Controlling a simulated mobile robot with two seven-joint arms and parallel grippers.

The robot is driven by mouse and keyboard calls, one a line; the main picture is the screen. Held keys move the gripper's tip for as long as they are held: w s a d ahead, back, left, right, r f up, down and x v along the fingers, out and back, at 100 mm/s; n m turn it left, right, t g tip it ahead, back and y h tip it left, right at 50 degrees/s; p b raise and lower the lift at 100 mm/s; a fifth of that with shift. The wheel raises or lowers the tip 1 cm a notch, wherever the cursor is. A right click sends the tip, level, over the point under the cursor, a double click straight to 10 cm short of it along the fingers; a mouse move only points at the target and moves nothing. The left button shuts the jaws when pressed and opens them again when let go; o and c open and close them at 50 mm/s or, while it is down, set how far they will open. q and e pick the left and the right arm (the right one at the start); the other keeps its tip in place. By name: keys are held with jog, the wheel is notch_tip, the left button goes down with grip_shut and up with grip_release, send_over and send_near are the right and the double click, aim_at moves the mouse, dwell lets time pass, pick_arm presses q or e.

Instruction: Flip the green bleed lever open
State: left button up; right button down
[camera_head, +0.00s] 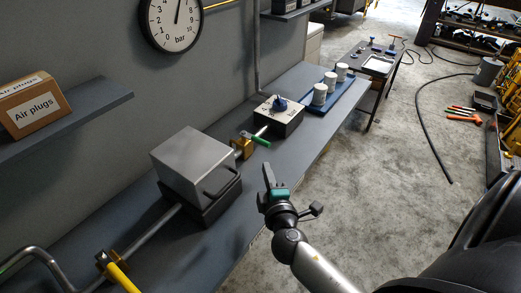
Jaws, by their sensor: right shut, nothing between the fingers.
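The green bleed lever (259,140) sits on a small brass valve (242,148) in the pipe, just right of the grey metal box. It sticks out from the valve to the right, over the bench. My right gripper (269,177) is shut and empty. In the picture it is below and slightly right of the lever, near the bench's front edge, and apart from the lever. My left gripper is not in view.
A grey box with a handle (193,165) stands left of the valve. A box with a blue knob (280,103) and a blue tray of white cylinders (347,92) stand beyond. A yellow lever (125,279) is lower left. A bar gauge (172,24) hangs on the wall.

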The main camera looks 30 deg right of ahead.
aim_at(259, 142)
jog(key=x, duration=0.9)
jog(key=shift+w+d+f, duration=0.1)
jog(key=shift+w, duration=0.25)
jog(key=shift+d, duration=0.1)
